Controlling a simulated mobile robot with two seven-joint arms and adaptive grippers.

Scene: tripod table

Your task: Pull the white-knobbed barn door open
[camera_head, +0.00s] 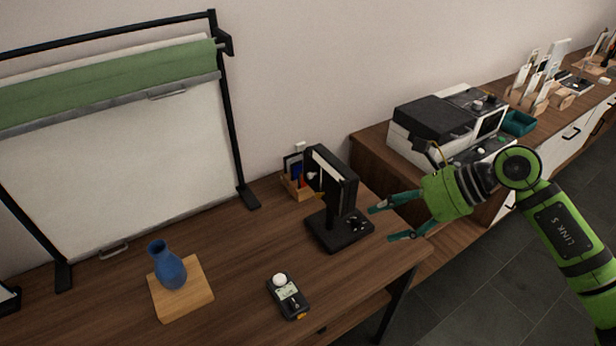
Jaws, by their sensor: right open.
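A black lamp-like panel (345,190) stands on a black base (338,232) near the right end of the wooden table. A flat black flap stands at its left side, and a small white knob (311,175) shows there; I take this flap for the barn door. How far the flap is open I cannot tell. My right gripper (381,223) comes in from the right with two teal fingers spread, empty. Its fingertips are just right of the panel and base, apart from the knob, with the panel between. My left gripper is not in view.
A blue vase (169,267) on a wooden board (192,304) and a handheld meter (289,297) stand on the table (235,260). A wooden holder (296,187) is close behind the panel. A framed white backdrop (130,165) stands left; a printer-like machine (440,125) is behind my right gripper.

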